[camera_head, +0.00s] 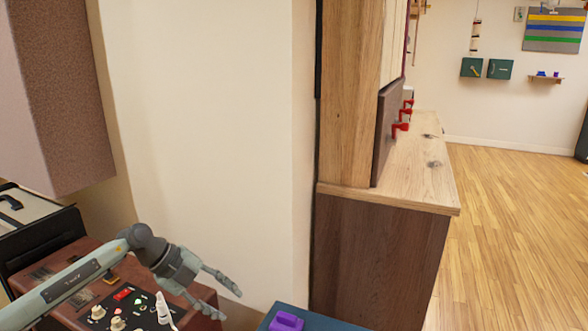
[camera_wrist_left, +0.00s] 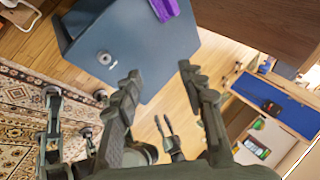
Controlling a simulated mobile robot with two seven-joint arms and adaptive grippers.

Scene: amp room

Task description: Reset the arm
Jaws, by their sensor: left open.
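My left arm comes in from the lower left in the head view. Its gripper (camera_head: 228,302) is open and empty, with its two fingers apart. It hangs in front of the pale wall, over the right edge of a reddish-brown amp box (camera_head: 205,297). In the left wrist view the same gripper (camera_wrist_left: 160,75) shows its two fingers spread, with nothing between them. Behind the fingers is a blue-grey box. A small dark two-pronged shape farther off between the fingers may be my right gripper (camera_wrist_left: 164,126); its jaw state is unclear.
A blue box (camera_wrist_left: 150,45) with a purple object (camera_wrist_left: 163,8) on it stands close by. A wooden cabinet (camera_head: 390,240) with red clamps (camera_head: 401,127) stands right of the wall. Open wooden floor (camera_head: 510,240) lies farther right. A patterned rug (camera_wrist_left: 25,115) shows left.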

